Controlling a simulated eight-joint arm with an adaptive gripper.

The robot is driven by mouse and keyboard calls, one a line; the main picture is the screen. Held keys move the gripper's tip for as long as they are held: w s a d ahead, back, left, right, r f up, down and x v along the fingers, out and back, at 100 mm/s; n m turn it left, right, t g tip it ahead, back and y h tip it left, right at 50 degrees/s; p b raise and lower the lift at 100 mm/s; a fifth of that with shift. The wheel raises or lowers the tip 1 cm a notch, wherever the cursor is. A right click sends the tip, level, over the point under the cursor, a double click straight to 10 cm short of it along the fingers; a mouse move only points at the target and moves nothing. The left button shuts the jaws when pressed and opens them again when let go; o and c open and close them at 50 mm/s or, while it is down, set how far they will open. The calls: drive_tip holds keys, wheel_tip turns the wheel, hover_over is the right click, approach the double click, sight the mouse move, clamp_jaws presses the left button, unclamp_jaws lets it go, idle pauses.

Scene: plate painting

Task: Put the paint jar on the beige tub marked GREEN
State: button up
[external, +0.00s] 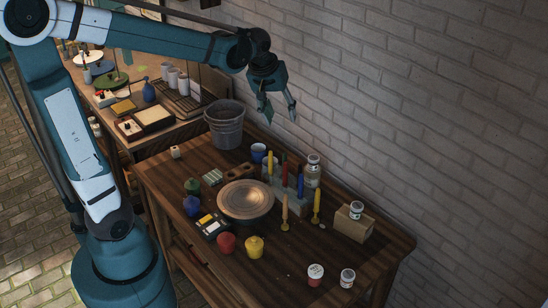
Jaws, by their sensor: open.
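My gripper (278,115) is open and empty, high above the back of the table near the brick wall. It touches nothing. Small white-lidded jars stand in several places: one jar (315,275) with a red band and another jar (348,278) at the front right, and a jar (356,210) on top of a beige block-like thing (352,229). I cannot tell which one is the paint jar. No marking GREEN is readable, and I cannot tell whether the beige thing is the tub.
A round plate (245,199) lies mid-table. Green (192,186), blue (191,206), red (227,243) and yellow (254,247) pots surround its left and front. A grey bucket (225,125) stands at the back left. The table's front right is mostly clear.

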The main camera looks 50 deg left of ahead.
drive_tip(key=s+d+m+t, duration=0.3)
drive_tip(key=s+m, duration=0.4)
drive_tip(key=s, duration=1.5)
drive_tip(key=shift+o, duration=0.2)
drive_tip(key=shift+s, duration=0.1)
